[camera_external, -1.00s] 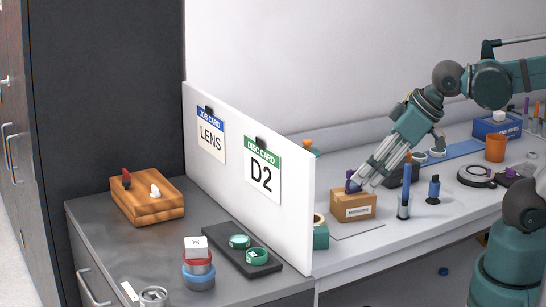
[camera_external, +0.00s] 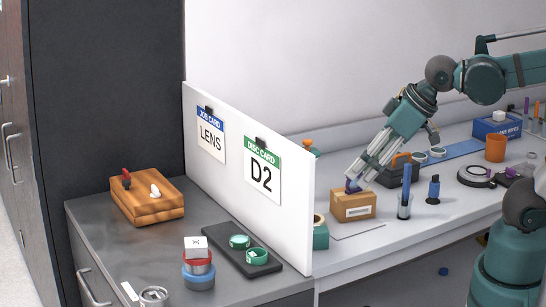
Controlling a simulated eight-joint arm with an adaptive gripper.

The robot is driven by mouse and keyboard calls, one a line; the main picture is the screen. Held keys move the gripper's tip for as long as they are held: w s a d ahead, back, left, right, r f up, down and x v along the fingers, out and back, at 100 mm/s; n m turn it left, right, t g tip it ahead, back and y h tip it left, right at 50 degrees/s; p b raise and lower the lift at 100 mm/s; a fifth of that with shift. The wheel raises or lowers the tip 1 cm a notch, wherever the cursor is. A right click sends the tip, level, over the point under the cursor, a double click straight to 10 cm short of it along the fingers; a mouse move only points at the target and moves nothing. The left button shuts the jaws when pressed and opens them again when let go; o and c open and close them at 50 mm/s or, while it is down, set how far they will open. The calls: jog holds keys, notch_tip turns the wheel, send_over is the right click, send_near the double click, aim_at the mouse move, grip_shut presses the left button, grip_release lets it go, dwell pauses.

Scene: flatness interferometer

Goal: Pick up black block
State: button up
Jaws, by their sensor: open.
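My gripper (camera_external: 354,186) points down and left, with its tips at the top of a small cardboard box (camera_external: 353,206) on the white bench. It is open. A small purple-blue patch shows at the tips; I cannot tell whether it is part of the gripper or a separate thing.
A white partition (camera_external: 297,215) rises to the left. An orange cup (camera_external: 495,148) and a round black stand (camera_external: 478,175) sit farther right.

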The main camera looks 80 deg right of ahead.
jog(key=w+d+m+g+h+p, duration=0.15)
jog(key=w+d+m, duration=0.25)
jog(key=w+d, duration=1.8)
jog(key=w+d+f+m, duration=0.1)
jog(key=w+d+f, duration=0.1)
jog(key=d+f, duration=0.3)
jog(key=w+d+f+m+g+h, duration=0.1)
jog(key=w+d+f, duration=0.2)
jog(key=d, duration=1)
jog(key=w+d+f+m+g+p, duration=0.1)
jog(key=w+d+f+m, duration=0.1)
jog(key=d+f, duration=0.5)
jog(key=shift+w+d+f, duration=0.25)
jog(key=shift+w+d, duration=0.45)
jog(key=shift+d, duration=0.55)
jog(key=shift+h, duration=0.25)
jog(key=shift+x, duration=1.3)
